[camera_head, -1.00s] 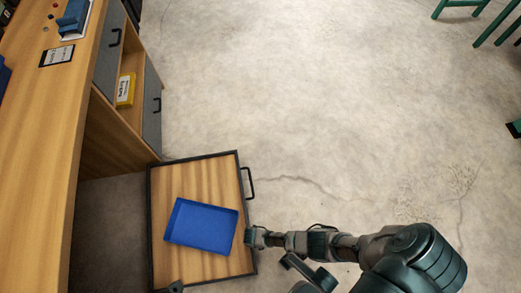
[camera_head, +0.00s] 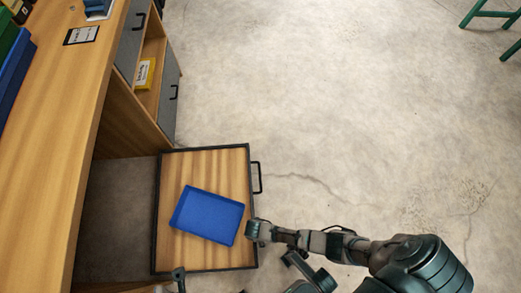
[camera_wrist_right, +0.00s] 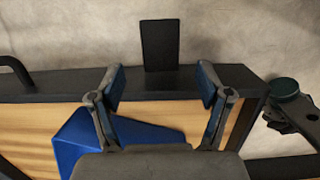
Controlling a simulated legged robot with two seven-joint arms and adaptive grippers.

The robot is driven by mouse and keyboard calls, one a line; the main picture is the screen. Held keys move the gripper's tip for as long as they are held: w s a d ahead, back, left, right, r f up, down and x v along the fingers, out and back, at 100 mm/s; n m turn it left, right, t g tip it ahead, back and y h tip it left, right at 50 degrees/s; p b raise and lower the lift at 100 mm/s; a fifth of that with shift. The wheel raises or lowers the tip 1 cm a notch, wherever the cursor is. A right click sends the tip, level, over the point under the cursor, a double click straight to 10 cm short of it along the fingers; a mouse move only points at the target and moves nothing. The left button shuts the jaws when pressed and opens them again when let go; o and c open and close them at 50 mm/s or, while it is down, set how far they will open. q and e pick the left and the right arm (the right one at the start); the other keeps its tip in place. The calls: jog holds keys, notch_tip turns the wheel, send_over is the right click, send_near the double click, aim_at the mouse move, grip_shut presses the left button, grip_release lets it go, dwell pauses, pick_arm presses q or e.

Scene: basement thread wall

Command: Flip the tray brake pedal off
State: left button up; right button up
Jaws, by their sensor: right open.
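A wooden platform with a black frame (camera_head: 207,148) and a side handle (camera_head: 258,178) stands on the floor, with a blue tray (camera_head: 208,215) lying on it. In the right wrist view, a flat black plate (camera_wrist_right: 159,45), probably the brake pedal, sticks out past the black frame edge (camera_wrist_right: 60,85). My right gripper (camera_head: 256,232) is at the platform's right edge in the head view. In the wrist view its open, empty fingers (camera_wrist_right: 160,82) straddle the plate's line, apart from it. The plate is not distinguishable in the head view. My left gripper is not in view.
A wooden workbench (camera_head: 75,130) with a yellow box (camera_head: 144,72) on its shelf runs along the left. A small dark upright piece (camera_head: 179,278) stands at the platform's lower edge. Green stool legs (camera_head: 490,15) are at the top right.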

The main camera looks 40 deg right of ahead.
notch_tip(320, 180, up, 6)
jog(key=shift+w+a, duration=0.2)
jog(key=shift+a, duration=0.15)
dwell(0.4)
